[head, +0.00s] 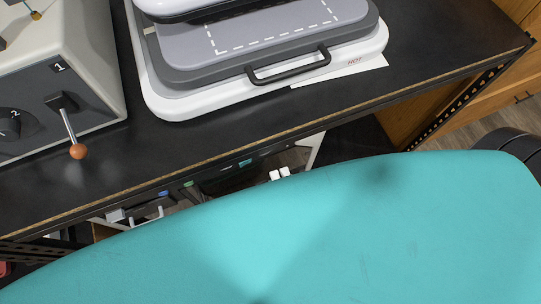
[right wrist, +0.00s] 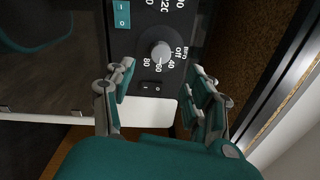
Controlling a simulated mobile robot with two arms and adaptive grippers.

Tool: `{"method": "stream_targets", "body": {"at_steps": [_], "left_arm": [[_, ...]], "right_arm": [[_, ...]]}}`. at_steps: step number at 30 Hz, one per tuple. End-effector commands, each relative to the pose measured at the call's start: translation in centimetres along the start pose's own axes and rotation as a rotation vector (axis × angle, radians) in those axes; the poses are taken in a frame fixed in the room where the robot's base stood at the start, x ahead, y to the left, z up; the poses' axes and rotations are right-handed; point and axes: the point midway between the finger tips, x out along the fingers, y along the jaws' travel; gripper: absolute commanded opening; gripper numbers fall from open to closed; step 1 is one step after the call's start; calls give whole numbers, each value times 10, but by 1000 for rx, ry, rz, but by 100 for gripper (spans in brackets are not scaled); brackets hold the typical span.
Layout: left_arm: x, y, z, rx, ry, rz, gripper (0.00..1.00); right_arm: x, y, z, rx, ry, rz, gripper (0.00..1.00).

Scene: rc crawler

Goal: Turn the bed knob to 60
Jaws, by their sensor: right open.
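The grey round knob (right wrist: 161,51) sits on a black panel (right wrist: 178,18) in the right wrist view. The printed marks Off, 40, 60 and 80 curve around its lower side. I cannot tell which mark the knob points to. My right gripper (right wrist: 163,80) is open, with grey and teal fingers on either side of the panel area below the knob. Nothing shows between its fingers, and they look apart from the knob. The head view does not show the knob clearly; a large teal part of my own body covers the lower half. My left gripper is not in view.
A black bench top (head: 440,50) carries a heat press (head: 265,45) and a grey box (head: 60,65) with an orange-tipped lever (head: 76,148). The bench edge overhangs the space below. In the right wrist view, a teal switch (right wrist: 122,16) and a small black rocker (right wrist: 152,88) flank the knob.

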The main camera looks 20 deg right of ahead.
Motion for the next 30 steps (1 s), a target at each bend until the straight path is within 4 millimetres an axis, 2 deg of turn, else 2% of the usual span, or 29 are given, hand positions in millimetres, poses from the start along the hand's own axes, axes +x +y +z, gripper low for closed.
{"method": "stream_targets", "body": {"at_steps": [3,9,27,30], "left_arm": [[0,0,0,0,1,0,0],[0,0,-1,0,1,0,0],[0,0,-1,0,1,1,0],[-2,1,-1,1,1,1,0]], "right_arm": [[-23,1,0,-1,-1,4,55],[-42,1,0,-1,-1,2,55],[-44,1,0,-3,-1,2,55],[-42,14,0,-62,-26,33,55]]}}
